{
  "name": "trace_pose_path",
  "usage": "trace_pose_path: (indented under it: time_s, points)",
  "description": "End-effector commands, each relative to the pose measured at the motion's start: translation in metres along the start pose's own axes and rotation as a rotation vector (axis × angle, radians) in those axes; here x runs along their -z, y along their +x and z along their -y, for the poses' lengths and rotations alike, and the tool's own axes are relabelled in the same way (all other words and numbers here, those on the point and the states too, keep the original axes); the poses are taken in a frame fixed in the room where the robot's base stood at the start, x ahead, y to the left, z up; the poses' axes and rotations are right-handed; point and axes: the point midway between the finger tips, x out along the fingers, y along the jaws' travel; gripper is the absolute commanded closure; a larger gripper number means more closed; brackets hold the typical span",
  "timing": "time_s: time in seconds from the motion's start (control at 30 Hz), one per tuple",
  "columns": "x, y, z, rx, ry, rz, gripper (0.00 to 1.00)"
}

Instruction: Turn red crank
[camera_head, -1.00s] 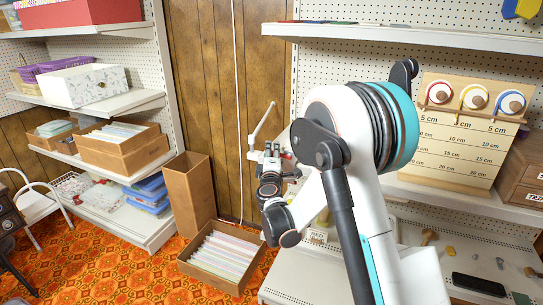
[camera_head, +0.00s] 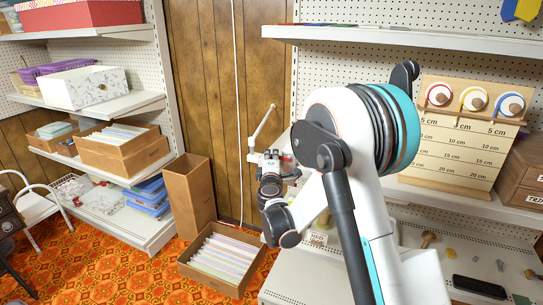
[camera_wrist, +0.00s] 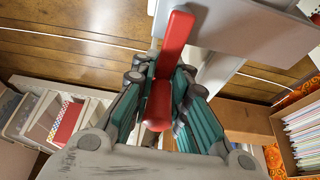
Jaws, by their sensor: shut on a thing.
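The red crank (camera_wrist: 174,38) shows in the wrist view as a red arm with a thicker rounded red grip (camera_wrist: 158,104) at its lower end. My gripper (camera_wrist: 160,88) is shut on this grip, with teal-lined fingers on both sides of it. The crank's upper end lies against a pale grey-white part (camera_wrist: 240,28), and its pivot is not clear. In the head view my gripper (camera_head: 271,157) is small, in front of the wood panelling beside the right shelf unit. The crank is mostly hidden there.
A tall cardboard box (camera_head: 188,195) and a low box of files (camera_head: 222,258) stand on the floor left of my gripper. The right shelf unit (camera_head: 400,32) is close beside my arm. Orange patterned carpet (camera_head: 100,265) is open at the lower left.

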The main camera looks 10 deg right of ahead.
Motion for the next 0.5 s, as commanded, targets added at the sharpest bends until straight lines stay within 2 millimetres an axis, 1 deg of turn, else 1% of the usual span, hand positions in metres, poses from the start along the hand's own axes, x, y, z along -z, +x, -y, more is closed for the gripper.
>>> trace_pose_path:
  time_s: [0.5]
  points:
    - [-0.002, -0.001, 0.016, 0.104, -0.251, 0.0, 1.0]
